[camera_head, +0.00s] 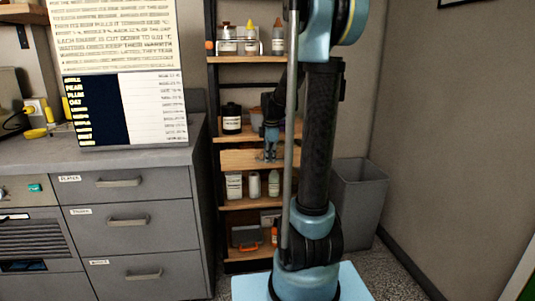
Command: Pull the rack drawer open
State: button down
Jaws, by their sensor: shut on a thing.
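The rack drawer (238,159) has a light wooden front and sits in the tall dark-framed rack with wooden shelves (231,139), just below the middle shelf. My gripper (270,157) is at the right part of the drawer front and is shut on the drawer's handle, which the fingers hide. My arm passes in front of the rack's right side and covers part of it. I cannot tell from this view how far the drawer front stands out from the rack.
A dark jar (231,118) stands on the shelf above the drawer; several containers (253,186) stand below it. Grey counter drawers (128,220) are at the left. A grey bin (358,200) stands at the right by the wall.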

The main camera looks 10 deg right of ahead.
jog(key=s, duration=0.9)
jog(key=shift+s, duration=0.2)
jog(key=c, duration=1.9)
grip_release()
jog(key=shift+r, duration=0.15)
jog(key=r, duration=0.3)
jog(key=s+r, duration=0.1)
jog(key=r, duration=0.3)
jog(key=s+r, duration=0.1)
jog(key=r, duration=0.3)
jog(key=shift+s+r, duration=0.1)
jog(key=shift+r, duration=0.15)
jog(key=s+f+m, duration=0.6)
jog(key=s, duration=0.1)
jog(key=s+d+f+m, duration=0.1)
jog(key=s+f+m, duration=0.5)
jog(key=s, duration=0.1)
jog(key=s+f+m, duration=0.5)
jog(key=s+f, duration=0.2)
jog(key=shift+s+d+m, duration=0.15)
jog(key=shift+m, duration=0.25)
